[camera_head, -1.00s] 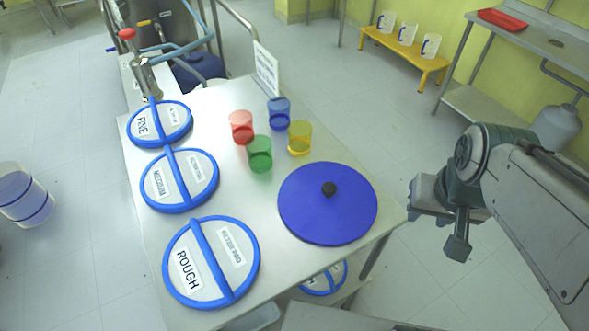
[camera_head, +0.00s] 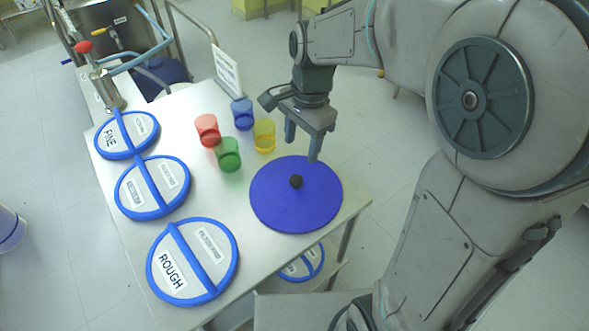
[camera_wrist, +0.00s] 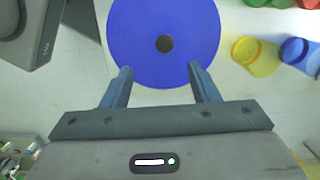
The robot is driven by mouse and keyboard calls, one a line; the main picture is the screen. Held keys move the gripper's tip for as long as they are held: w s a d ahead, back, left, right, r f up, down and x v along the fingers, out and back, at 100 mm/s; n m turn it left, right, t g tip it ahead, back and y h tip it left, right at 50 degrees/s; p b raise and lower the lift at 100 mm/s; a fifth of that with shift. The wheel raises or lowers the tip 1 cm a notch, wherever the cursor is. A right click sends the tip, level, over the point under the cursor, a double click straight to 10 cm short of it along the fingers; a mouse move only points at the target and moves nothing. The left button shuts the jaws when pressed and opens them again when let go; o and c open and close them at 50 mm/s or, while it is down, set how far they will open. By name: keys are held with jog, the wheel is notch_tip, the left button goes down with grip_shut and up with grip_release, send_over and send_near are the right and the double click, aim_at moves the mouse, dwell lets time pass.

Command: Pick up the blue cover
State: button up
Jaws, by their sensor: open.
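The blue cover (camera_head: 275,205) is a flat round disc with a small black knob (camera_head: 296,181) at its centre. It lies on the right part of the steel table. In the wrist view the cover (camera_wrist: 140,40) fills the upper middle, with the knob (camera_wrist: 164,43) beyond the fingertips and roughly midway between them. My gripper (camera_head: 301,152) is above the far edge of the cover, fingers pointing down, open and empty. In the wrist view its two fingers (camera_wrist: 160,69) are wide apart with nothing between them.
Red (camera_head: 207,130), green (camera_head: 228,155), blue (camera_head: 243,114) and yellow (camera_head: 264,135) cups stand close to my gripper's left. A white sign (camera_head: 228,74) stands behind them. Blue-rimmed filter discs, such as ROUGH (camera_head: 222,248), line the table's (camera_head: 128,240) left side.

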aim_at(296, 179)
jog(key=shift+m, duration=0.3)
jog(key=f, duration=0.2)
jog(key=a+f, duration=0.1)
jog(key=f, duration=0.5)
jog(key=shift+a+f, duration=0.2)
jog(key=shift+a, duration=0.1)
jog(key=f, duration=0.4)
jog(key=shift+w+d+f+p, duration=0.25)
jog(key=shift+d+f+p, duration=0.05)
jog(key=shift+p, duration=0.05)
jog(key=shift+a+f, duration=0.1)
jog(key=shift+f, duration=0.4)
jog(key=c, duration=1.1)
